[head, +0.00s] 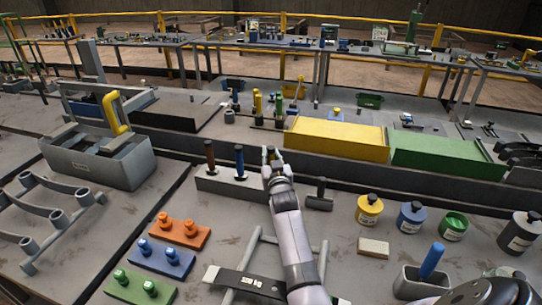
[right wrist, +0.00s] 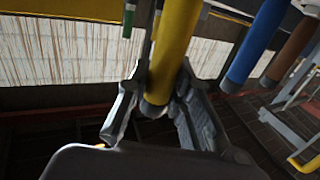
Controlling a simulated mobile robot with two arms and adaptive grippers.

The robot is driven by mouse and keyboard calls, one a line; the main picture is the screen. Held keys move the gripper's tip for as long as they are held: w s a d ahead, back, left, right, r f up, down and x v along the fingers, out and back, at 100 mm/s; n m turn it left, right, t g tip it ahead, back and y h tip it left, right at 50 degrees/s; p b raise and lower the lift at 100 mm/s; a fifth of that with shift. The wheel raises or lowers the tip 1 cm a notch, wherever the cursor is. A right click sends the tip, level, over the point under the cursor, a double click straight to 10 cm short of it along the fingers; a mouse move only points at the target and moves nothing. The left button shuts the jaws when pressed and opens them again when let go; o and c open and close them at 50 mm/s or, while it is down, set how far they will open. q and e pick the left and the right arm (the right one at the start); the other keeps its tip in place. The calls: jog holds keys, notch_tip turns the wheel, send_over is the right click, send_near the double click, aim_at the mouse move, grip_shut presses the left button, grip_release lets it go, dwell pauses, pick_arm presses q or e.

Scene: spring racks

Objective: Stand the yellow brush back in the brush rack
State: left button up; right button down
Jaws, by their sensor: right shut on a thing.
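The brush rack (head: 213,183) is a low grey bar on the bench. A brown-handled brush (head: 210,157) and a blue-handled brush (head: 239,161) stand upright in it. My right gripper (head: 270,158) is at the rack's right end, beside the blue brush. In the right wrist view my right gripper (right wrist: 160,92) is shut on the yellow brush (right wrist: 174,45). There, the blue handle (right wrist: 252,45) and brown handle (right wrist: 292,50) show to the right. The gripper mostly hides the yellow brush in the head view; I cannot tell whether it touches the rack. My left gripper is not in view.
A black mallet-shaped tool (head: 319,196) lies right of the rack. A yellow box (head: 335,140) and a green box (head: 440,153) stand behind. Orange (head: 180,230), blue and green knob blocks lie in front. Paint tins (head: 369,210) stand at the right.

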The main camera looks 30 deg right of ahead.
aim_at(271, 147)
jog(key=shift+f+b, duration=0.7)
jog(key=shift+f, duration=0.3)
jog(key=c, duration=1.4)
grip_release()
jog(key=shift+o, duration=0.4)
jog(key=o, duration=0.4)
jog(key=shift+o, duration=0.2)
jog(key=shift+r, duration=0.1)
jog(key=shift+r+p, duration=3.15)
jog(key=shift+r, duration=0.4)
jog(key=shift+f, duration=0.1)
